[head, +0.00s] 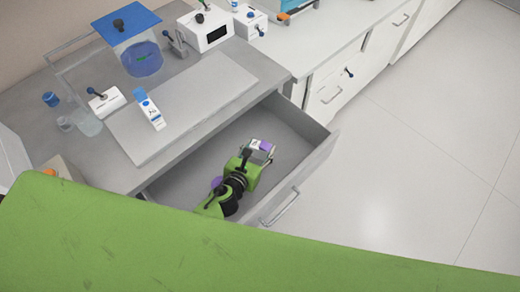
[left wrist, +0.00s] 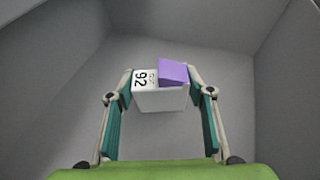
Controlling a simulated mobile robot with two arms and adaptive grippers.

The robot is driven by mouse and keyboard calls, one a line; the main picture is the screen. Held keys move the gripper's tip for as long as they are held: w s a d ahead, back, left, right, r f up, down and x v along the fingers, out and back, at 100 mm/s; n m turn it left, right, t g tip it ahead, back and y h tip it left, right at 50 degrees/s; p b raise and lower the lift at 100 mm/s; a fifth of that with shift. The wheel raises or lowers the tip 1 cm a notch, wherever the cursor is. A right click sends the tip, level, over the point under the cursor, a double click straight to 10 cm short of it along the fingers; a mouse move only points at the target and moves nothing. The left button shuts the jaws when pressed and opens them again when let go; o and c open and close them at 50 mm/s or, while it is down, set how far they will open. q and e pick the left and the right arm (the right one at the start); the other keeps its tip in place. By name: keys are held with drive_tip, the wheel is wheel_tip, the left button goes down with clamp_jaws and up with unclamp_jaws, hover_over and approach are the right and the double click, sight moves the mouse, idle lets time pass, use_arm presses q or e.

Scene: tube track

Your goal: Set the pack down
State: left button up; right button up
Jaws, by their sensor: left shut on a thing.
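The pack is a small white box with a purple patch on top. In the left wrist view the pack (left wrist: 160,98) sits between the two fingers of my left gripper (left wrist: 160,100), and the number 92 shows on it. In the head view the pack (head: 261,146) is at the tip of my left gripper (head: 257,154), inside the open drawer (head: 300,122). The gripper is shut on the pack. I cannot tell whether the pack touches the drawer floor. My right gripper is not in view.
The drawer's front panel and handle (head: 280,207) are to the right of my arm. Drawer walls surround the gripper.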

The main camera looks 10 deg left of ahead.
sight(258, 150)
use_arm(q)
drive_tip(key=shift+f, duration=0.15)
drive_tip(key=o, duration=1.2)
drive_tip(key=shift+c, duration=0.2)
drive_tip(key=shift+r, duration=0.3)
drive_tip(key=v, duration=0.6)
drive_tip(key=shift+s, duration=0.2)
drive_tip(key=shift+s+a+r, duration=0.1)
drive_tip(key=shift+s+r, duration=0.15)
drive_tip(key=shift+s, duration=0.2)
drive_tip(key=shift+r+p, duration=0.1)
drive_tip(key=shift+p, duration=0.2)
